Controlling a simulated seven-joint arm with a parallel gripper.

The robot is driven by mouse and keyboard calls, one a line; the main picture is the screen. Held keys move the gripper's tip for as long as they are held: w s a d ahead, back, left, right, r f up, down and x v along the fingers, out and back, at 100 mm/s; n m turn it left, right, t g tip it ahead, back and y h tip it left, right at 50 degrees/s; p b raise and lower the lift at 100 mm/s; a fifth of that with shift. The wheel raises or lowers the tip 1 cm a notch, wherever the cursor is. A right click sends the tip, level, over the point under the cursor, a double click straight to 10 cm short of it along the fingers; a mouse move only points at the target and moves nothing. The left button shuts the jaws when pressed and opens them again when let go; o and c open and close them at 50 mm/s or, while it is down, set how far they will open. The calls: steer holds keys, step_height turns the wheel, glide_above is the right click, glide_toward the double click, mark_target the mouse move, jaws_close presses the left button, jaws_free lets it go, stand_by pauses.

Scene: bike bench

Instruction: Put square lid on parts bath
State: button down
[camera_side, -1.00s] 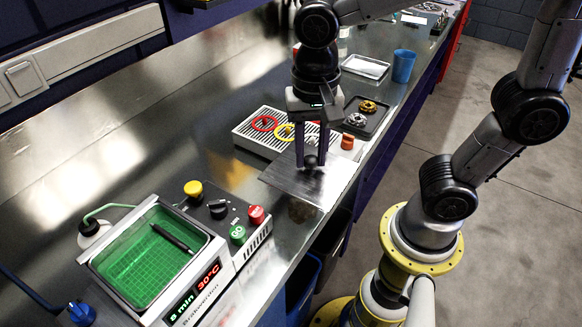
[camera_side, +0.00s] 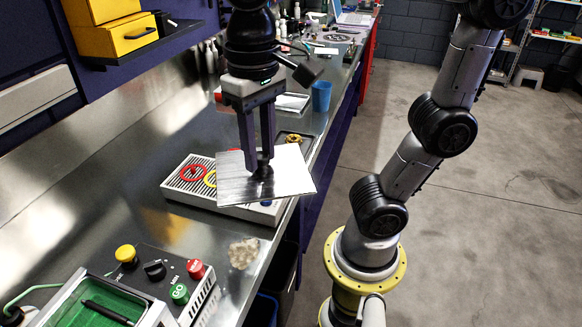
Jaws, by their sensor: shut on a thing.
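The square lid (camera_side: 292,178) is a flat metal plate with a dark knob in its middle. My gripper (camera_side: 258,165) is shut on the lid's knob and holds the plate raised over the bench, above the right part of the drain rack. The parts bath (camera_side: 92,303) is at the bottom left, partly cut off by the picture edge. It is open on top, with green liquid and a dark pen-like object (camera_side: 105,312) in it. The lid is apart from the bath, farther back along the bench.
The drain rack (camera_side: 180,198) holds a red ring (camera_side: 194,173) and a yellow ring (camera_side: 210,179). Bath controls include a yellow knob (camera_side: 126,254) and red button (camera_side: 195,268). A crumpled beige thing (camera_side: 243,253) lies on the bench. A blue cup (camera_side: 321,96) stands farther back.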

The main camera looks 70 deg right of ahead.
steer(key=w+a+r+n, duration=0.4)
steer(key=w+a+n, duration=0.5)
steer(key=w+a, duration=0.4)
steer(key=a+f+n, duration=0.3)
steer(key=a+f, duration=0.7)
steer(key=a, duration=0.5)
steer(key=shift+w+f, duration=0.3)
steer(key=shift+w, duration=0.15)
steer(key=shift+a+f, duration=0.1)
steer(key=shift+f, duration=0.5)
steer(key=c, duration=0.5)
jaws_free()
